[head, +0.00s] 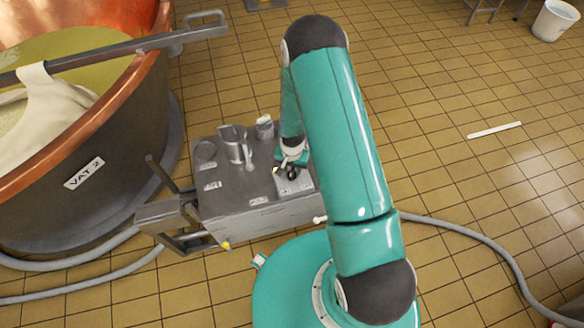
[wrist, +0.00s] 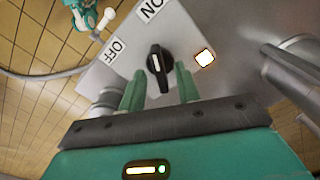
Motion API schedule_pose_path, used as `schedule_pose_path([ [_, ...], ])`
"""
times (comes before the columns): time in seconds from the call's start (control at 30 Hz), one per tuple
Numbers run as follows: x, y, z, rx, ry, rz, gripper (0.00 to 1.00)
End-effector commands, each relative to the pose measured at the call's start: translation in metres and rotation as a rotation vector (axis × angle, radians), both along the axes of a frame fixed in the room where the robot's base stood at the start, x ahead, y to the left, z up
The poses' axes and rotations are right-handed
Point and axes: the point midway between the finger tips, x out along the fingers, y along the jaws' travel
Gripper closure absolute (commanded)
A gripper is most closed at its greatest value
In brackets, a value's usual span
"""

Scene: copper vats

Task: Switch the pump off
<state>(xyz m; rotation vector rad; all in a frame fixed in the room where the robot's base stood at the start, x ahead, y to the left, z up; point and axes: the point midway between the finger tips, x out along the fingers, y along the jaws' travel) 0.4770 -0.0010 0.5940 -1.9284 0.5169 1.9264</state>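The pump unit (head: 232,190) is a grey box beside the vat. Its switch plate (wrist: 120,75) carries a black rotary knob (wrist: 159,65), an OFF label (wrist: 116,49) and an ON label (wrist: 152,9). The white line on the knob points roughly toward ON. A small square lamp (wrist: 205,57) beside the knob is lit. My gripper (wrist: 159,84) is open, with one green finger at each lower side of the knob in the wrist view; I cannot tell whether they touch it. In the head view my gripper (head: 291,160) is over the switch plate and partly hides it.
A metal jug (head: 236,146) and a small cup (head: 265,127) stand on the pump box. The copper vat (head: 115,110) is at left. Grey hoses (head: 470,232) lie on the tiled floor. A white bar (head: 494,130) and a bucket (head: 554,20) are at right, with free floor around.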

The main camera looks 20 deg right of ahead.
Motion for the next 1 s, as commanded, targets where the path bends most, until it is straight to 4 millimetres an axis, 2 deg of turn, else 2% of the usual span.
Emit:
schedule_pose_path([
  [0.1,0.0000,0.0000,0.0002,0.000,0.000,0.000,0.69],
  [0.27,-0.0001,-0.0001,0.0003,0.000,0.000,0.000,1.00],
  [0.67,-0.0002,-0.0001,0.0005,0.000,0.001,0.033,1.00],
  [1.0,-0.0002,0.0004,0.0005,0.002,0.001,0.229,1.00],
])
